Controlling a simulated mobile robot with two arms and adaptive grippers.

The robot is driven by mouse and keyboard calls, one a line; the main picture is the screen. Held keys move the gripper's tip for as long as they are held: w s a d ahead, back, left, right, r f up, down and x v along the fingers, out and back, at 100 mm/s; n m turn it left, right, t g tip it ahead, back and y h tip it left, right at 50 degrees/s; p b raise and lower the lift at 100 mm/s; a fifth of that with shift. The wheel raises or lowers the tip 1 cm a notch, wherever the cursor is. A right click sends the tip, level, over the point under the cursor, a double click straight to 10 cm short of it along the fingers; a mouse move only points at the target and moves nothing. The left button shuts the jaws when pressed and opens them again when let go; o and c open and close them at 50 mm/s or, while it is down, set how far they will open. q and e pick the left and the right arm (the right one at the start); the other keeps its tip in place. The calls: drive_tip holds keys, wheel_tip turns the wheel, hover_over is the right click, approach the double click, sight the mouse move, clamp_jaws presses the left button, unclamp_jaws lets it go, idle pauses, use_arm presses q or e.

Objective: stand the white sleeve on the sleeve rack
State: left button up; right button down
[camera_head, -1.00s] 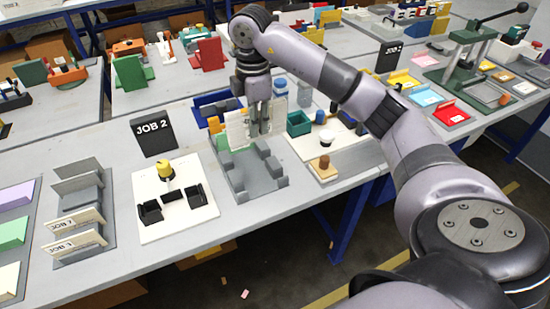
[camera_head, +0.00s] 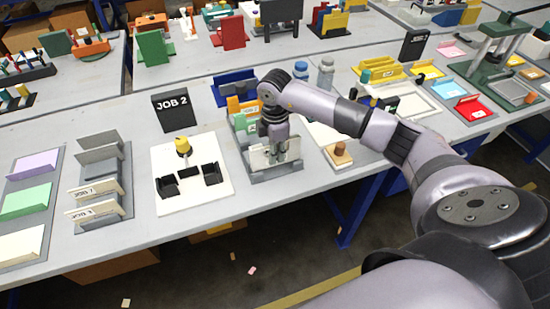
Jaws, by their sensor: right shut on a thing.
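The white sleeve (camera_head: 260,157) is a thin pale upright panel, held by my right gripper (camera_head: 276,153). My right gripper points down and is shut on it, with sleeve showing on both sides of the fingers. The sleeve is low, over the front part of a grey slotted rack (camera_head: 276,174), which looks like the sleeve rack. I cannot tell whether the sleeve's lower edge touches the rack. The gripper and arm hide part of the rack's back, where orange and green pieces (camera_head: 241,123) stand. My left gripper is not in view.
Left of the rack is a white board (camera_head: 218,197) with black blocks and a yellow-topped piece. Further left a grey stand (camera_head: 119,207) holds JOB 7 and JOB 3 cards. A black JOB 2 sign (camera_head: 172,112) stands behind. A wooden block (camera_head: 339,154) is close on the right.

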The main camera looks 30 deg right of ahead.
wheel_tip(320, 180, down, 3)
drive_tip(key=shift+f, duration=0.1)
drive_tip(key=shift+f, duration=0.15)
drive_tip(key=c, duration=1.6)
unclamp_jaws()
